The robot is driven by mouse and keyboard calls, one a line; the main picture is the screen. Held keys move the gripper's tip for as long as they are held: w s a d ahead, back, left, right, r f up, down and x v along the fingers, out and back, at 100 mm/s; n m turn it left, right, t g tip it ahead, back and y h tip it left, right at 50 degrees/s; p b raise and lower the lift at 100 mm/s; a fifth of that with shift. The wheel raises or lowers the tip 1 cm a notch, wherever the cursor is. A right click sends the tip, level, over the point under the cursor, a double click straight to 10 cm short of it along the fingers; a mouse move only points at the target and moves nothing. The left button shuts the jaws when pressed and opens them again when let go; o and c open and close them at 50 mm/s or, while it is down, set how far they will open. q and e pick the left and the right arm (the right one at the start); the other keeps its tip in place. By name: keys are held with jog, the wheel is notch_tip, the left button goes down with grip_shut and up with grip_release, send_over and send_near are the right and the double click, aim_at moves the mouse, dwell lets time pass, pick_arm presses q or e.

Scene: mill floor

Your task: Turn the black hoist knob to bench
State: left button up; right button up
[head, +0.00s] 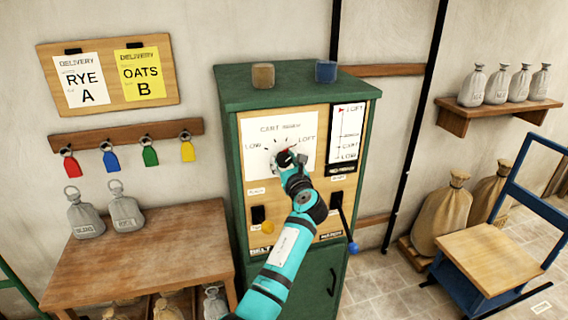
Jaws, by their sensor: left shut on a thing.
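The green cabinet (285,88) carries a white dial plate (262,139) with LOW at its left and LOFT at its right. The black knob (283,158) sits in the middle of the dial, with a bit of red showing; most of it is hidden by my gripper. My left gripper (290,160) is shut on the knob, its turquoise arm rising from below. Which mark the knob points to cannot be told. A vertical LOFT-to-LOW gauge (348,132) is right of the dial. My right gripper is not in view.
A wooden table (150,250) with grey sacks stands left.

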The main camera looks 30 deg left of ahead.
pick_arm(q)
jog(key=n+b, duration=0.2)
jog(key=n, duration=0.2)
jog(key=shift+d+f, duration=0.1)
jog(key=shift+f, duration=0.05)
jog(key=shift+n+b, duration=0.6)
jog(key=shift+n, duration=0.4)
jog(key=o, duration=1.2)
jog(key=shift+d, duration=0.15)
jog(key=v, duration=1.1)
jog(key=shift+s+d, duration=0.25)
jog(key=shift+s, duration=0.05)
